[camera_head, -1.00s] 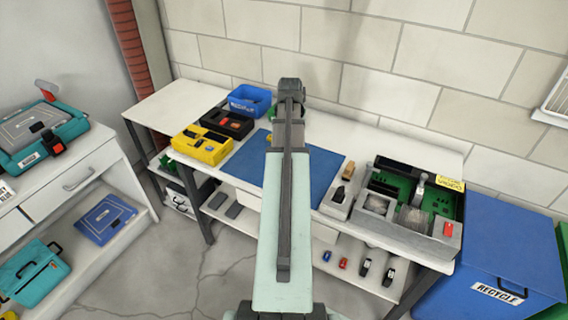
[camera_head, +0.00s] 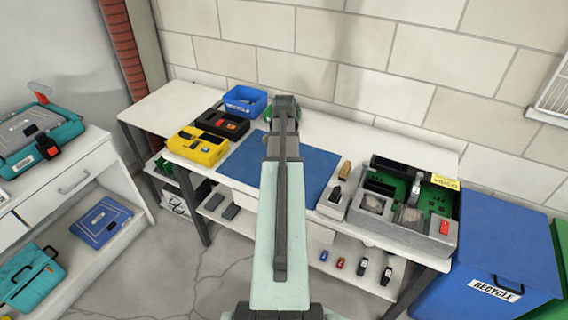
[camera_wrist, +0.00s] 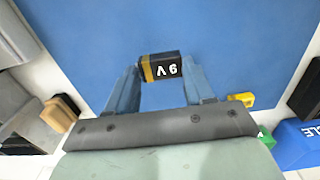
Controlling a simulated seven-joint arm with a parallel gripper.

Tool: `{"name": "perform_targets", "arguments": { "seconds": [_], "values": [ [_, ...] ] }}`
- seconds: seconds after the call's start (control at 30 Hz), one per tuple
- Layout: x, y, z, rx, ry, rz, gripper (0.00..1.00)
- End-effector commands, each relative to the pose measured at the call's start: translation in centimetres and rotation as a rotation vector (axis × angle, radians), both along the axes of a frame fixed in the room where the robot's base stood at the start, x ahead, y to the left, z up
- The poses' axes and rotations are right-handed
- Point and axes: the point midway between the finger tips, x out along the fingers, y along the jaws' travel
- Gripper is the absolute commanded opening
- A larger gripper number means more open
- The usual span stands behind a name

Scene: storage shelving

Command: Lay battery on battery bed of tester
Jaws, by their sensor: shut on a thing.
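A black and gold 9V battery (camera_wrist: 162,68) is held between the fingertips of my gripper (camera_wrist: 160,72), over the blue mat (camera_wrist: 225,30) in the wrist view. In the head view my own arm hides the battery and the fingers; the arm's end is over the far part of the mat (camera_head: 312,172). I cannot tell for sure which device is the tester. A grey stand (camera_head: 333,205) with a black piece stands at the mat's right edge.
A black tray (camera_head: 222,123) and a blue bin (camera_head: 244,101) stand behind the yellow device. A grey-framed box with green boards (camera_head: 432,228) stands on the right of the bench. A small tan block (camera_head: 345,169) is near the grey stand.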

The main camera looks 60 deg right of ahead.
Motion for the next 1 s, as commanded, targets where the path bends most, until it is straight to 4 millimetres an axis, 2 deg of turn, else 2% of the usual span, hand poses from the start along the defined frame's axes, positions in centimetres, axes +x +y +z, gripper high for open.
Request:
{"name": "perform_targets", "arguments": {
  "seconds": [0.23,0.5,0.9,0.93,1.0],
  "values": [
    [0.0,0.0,-1.5,0.001,0.0,0.001,0.23],
    [0.0,0.0,-4.1,0.0,0.0,0.001,0.23],
    [0.0,0.0,-4.5,-0.001,0.0,0.001,0.23],
    [0.0,0.0,-4.6,-0.001,0.0,0.001,0.53],
    [0.0,0.0,-4.5,-0.001,0.0,0.001,0.6]
  ]
}}
